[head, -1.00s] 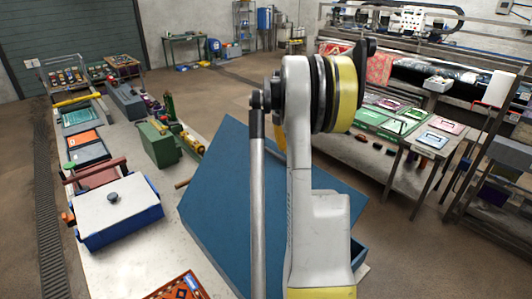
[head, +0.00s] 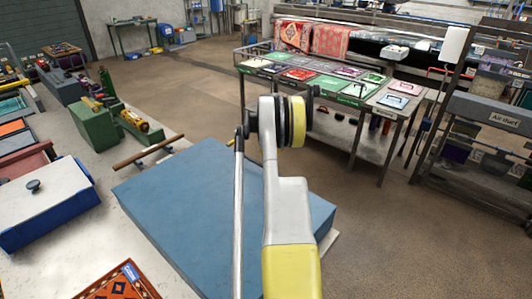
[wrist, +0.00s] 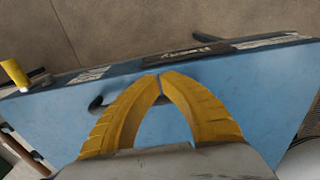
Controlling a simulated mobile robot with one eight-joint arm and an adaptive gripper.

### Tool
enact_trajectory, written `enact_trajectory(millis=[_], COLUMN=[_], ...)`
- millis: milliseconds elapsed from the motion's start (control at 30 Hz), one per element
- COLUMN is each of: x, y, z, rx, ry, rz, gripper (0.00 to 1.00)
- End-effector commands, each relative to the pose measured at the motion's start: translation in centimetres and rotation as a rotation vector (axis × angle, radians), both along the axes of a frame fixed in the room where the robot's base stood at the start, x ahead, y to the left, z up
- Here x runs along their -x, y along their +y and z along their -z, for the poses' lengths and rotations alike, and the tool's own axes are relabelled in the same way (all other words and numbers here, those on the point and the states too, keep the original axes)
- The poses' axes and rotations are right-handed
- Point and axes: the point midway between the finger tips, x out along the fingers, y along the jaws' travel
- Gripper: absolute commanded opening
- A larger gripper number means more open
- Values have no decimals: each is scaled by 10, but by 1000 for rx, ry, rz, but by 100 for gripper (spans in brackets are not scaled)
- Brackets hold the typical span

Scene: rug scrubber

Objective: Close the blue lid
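The blue lid (head: 190,200) lies flat, or nearly so, on its box on the table in the head view, with my arm crossing in front of its right part. In the wrist view the blue lid (wrist: 55,120) fills the middle, with a dark curved handle behind the fingers. My gripper (wrist: 160,76) has yellow fingers whose tips meet, with nothing seen between them. The tips are over the lid near its far edge; I cannot tell whether they touch it. In the head view the gripper is hidden behind my arm.
A blue box with a white lid (head: 45,200) stands left of the lid. A patterned rug sample (head: 118,283) lies in front. A green box (head: 93,125) and a brown bar (head: 148,152) are behind. Open floor (head: 400,230) lies to the right.

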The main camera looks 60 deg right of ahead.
Motion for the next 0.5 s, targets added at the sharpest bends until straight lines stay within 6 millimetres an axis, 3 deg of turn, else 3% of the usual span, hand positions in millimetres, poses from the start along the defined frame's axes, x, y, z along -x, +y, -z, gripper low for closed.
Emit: enact_trajectory(millis=[33,200,500], x=[0,1,1], y=[-1,-3,-4], z=[16,40,52], rx=[0,0,0], ry=[0,0,0], rz=[0,0,0], gripper=[0,0,0])
